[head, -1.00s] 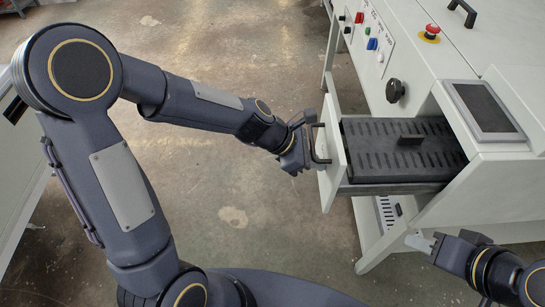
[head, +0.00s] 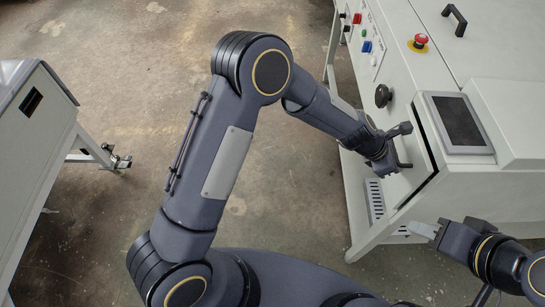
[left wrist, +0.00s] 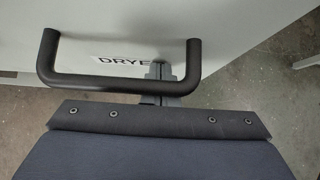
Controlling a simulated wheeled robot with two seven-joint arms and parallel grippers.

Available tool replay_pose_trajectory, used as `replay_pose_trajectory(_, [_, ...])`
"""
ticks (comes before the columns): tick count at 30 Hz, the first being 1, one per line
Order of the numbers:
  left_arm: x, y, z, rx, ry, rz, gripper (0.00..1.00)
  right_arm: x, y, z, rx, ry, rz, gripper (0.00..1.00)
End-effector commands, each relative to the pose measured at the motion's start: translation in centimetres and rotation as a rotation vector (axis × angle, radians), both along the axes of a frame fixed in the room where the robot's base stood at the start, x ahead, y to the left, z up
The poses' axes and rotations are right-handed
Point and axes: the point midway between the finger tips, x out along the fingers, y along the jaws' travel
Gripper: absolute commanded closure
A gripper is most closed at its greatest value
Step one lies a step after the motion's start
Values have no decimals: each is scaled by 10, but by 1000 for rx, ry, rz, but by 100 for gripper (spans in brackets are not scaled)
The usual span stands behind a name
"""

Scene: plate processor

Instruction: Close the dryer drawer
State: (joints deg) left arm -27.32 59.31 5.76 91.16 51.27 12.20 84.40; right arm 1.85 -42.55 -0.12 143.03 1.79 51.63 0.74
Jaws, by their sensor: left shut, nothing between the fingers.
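The dryer drawer's white front (head: 420,158) is close to the machine body, with a thin dark gap along its edge in the head view. The drawer's inside is hidden. Its black bar handle (head: 404,163) also shows large in the left wrist view (left wrist: 120,84), with a partly covered "DRYER" label (left wrist: 122,60) behind it. My left gripper (head: 392,150) is at the handle. Its shut, empty fingers (left wrist: 160,72) cross the bar and point at the drawer front. My right gripper (head: 424,230) is below the drawer front, apart from it; its finger opening is unclear.
The white machine carries a dark screen (head: 458,122), a black knob (head: 383,96) and a red stop button (head: 420,41). Another white cabinet (head: 35,130) on a wheeled frame stands at the left. Open floor lies between them.

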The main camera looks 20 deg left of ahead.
Motion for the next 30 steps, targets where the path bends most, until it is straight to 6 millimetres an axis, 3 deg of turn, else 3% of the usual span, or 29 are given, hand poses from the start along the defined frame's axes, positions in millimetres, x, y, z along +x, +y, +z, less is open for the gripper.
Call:
replay_pose_trajectory(6, [4,-13,1,0,1,1,100,0,0,9,0,0,0,64])
replay_pose_trajectory(22, [5,-19,2,-5,-4,-1,100,0,0,9,0,0,0,64])
replay_pose_trajectory(30, [12,0,1,-6,-2,0,100,0,0,8,0,0,0,64])
